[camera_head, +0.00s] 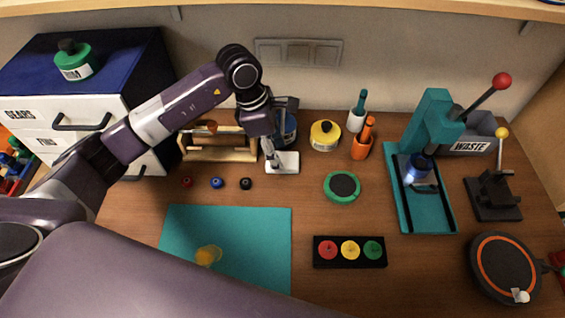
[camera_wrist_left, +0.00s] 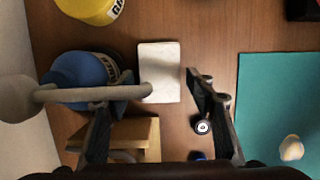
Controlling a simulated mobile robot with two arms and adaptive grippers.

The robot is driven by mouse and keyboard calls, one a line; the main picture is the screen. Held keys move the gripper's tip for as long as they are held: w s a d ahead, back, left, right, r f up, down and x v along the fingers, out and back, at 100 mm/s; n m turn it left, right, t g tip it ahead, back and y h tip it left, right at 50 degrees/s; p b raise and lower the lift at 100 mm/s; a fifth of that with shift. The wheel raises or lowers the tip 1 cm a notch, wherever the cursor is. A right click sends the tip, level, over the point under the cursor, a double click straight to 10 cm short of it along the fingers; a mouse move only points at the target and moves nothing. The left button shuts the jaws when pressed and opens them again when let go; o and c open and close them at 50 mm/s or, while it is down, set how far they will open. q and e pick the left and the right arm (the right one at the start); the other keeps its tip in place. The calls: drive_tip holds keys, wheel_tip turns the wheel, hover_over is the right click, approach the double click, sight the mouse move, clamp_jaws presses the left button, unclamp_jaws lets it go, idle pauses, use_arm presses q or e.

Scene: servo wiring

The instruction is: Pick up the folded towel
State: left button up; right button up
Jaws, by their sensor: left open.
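The folded towel (camera_head: 288,163) is a small white, flat rectangle on the wooden bench, in front of the blue jar. In the left wrist view the towel (camera_wrist_left: 160,60) lies just past the fingertips, between their lines. My left gripper (camera_head: 270,152) points down over the left part of the towel and hides some of it. In the left wrist view my left gripper (camera_wrist_left: 152,85) has its fingers wide apart with nothing between them. The exact height above the towel is hard to tell. My right gripper is not in view.
A blue jar (camera_wrist_left: 75,75) and a wooden rack (camera_head: 217,142) stand close to the towel. A yellow jar (camera_head: 325,136) is to its right. Small red, blue and black pieces (camera_head: 217,183) lie in front. A teal mat (camera_head: 225,225) lies nearer me.

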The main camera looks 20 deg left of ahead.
use_arm(q)
drive_tip(key=shift+b+x, duration=0.35)
drive_tip(key=shift+x, duration=0.7)
drive_tip(key=shift+w+d+f, duration=0.1)
drive_tip(key=shift+f, duration=0.05)
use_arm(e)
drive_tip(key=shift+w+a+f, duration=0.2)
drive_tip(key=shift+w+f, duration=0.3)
use_arm(q)
drive_tip(key=shift+f+b, duration=0.2)
drive_tip(key=shift+b, duration=0.2)
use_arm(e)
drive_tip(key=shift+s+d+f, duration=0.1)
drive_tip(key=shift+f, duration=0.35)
use_arm(q)
drive_tip(key=shift+c, duration=0.2)
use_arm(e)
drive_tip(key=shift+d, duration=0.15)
use_arm(q)
drive_tip(key=c, duration=0.7)
